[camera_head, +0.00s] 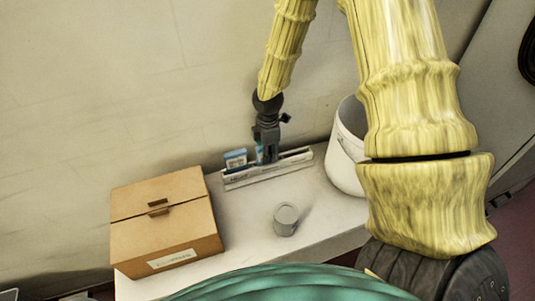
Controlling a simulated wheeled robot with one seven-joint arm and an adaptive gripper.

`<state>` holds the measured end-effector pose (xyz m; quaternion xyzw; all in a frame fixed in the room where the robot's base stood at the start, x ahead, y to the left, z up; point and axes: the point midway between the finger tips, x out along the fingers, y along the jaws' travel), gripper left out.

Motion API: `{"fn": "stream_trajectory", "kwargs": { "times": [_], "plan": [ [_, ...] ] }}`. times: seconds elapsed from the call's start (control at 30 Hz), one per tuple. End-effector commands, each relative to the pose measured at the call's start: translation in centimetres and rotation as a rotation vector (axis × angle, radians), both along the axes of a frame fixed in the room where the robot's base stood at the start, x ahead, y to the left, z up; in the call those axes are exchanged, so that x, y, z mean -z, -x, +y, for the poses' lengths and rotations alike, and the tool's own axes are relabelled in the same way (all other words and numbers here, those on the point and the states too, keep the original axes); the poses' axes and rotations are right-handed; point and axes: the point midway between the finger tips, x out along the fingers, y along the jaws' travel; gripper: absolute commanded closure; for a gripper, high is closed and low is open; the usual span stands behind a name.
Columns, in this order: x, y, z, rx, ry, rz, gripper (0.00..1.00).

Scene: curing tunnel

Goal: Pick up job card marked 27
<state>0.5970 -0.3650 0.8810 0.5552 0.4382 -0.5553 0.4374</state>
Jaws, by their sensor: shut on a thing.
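A long, narrow white rack (292,162) stands on the table against the wall. A blue and white card (235,158) stands upright in its left part. My gripper (268,156) points down over the middle of the rack, just right of that card. It is shut on another bluish card (259,154), of which only a narrow strip shows beside the fingers. The held card's lower part is hidden by the rack or the fingers. I cannot read a number on either card, so I cannot tell which is marked 27.
A closed cardboard box (165,223) stands left of the rack. A small grey can (285,219) stands in front of it. A white bucket (347,150) is close to the rack's right end. The wall is close behind. Bare tabletop (245,235) lies between box and can.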

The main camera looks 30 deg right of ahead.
Motion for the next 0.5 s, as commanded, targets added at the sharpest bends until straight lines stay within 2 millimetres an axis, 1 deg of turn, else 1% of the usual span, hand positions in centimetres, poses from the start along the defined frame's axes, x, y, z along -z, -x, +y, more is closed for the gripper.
{"fn": "stream_trajectory", "kwargs": {
  "times": [0.03, 0.17, 0.5],
  "plan": [
    [-0.3, 0.4, 0.0, 0.001, -0.001, 0.007, 1.00],
    [-1.7, 0.4, 0.0, 0.002, 0.000, 0.006, 1.00],
    [-6.4, 0.2, 0.0, 0.001, -0.001, 0.004, 1.00]
  ]
}}
